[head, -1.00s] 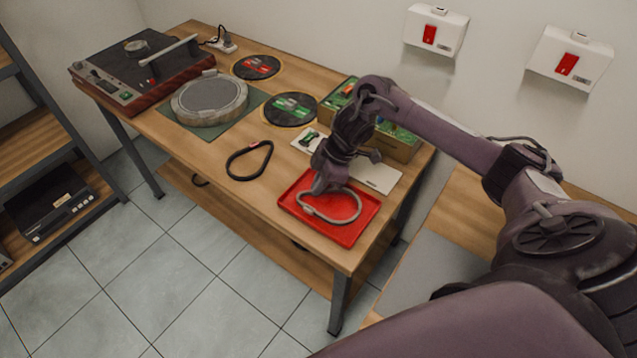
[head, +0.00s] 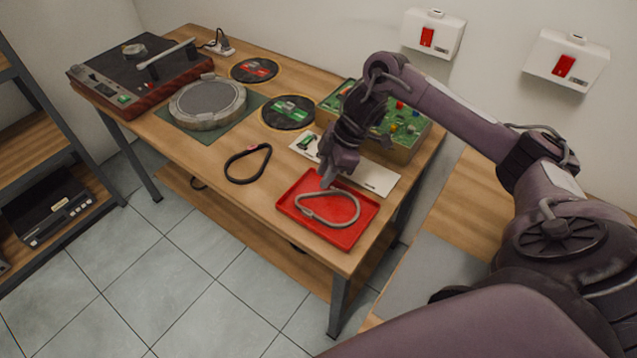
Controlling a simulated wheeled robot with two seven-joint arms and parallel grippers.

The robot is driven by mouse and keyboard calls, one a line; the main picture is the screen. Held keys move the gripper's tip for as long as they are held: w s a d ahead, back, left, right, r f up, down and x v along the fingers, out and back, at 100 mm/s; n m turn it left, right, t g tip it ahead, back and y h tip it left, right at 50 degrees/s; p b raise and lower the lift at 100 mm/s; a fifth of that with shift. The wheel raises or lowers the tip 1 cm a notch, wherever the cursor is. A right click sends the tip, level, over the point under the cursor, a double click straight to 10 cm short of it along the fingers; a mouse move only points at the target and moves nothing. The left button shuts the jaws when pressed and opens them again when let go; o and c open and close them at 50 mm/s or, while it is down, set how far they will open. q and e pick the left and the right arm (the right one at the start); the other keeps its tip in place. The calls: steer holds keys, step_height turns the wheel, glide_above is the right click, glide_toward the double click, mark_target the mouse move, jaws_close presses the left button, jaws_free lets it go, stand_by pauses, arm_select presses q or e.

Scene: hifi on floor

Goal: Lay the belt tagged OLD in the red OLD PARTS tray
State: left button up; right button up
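A grey belt (head: 301,212) lies as a loop inside the red tray (head: 345,238) at the near right end of the workbench. No tag can be read on it. A black belt (head: 228,168) with a small red and white mark lies on the bare wood left of the tray; its lettering is too small to read. My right gripper (head: 328,182) points down at the tray's back edge, by the far side of the grey belt. Its fingertips are small and dark, so whether they are apart is unclear. My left gripper is out of view.
A turntable (head: 135,75) stands at the far left, with a round platter (head: 207,103) on a green mat. Two dark discs with red and green labels lie behind. A green circuit box (head: 395,140) stands behind my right gripper. Bare wood lies left of the tray.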

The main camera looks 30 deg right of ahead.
steer(key=p+v, duration=0.1)
steer(key=v, duration=0.5)
steer(key=shift+r, duration=0.2)
steer(key=shift+s+d+p, duration=0.1)
steer(key=shift+p, duration=0.2)
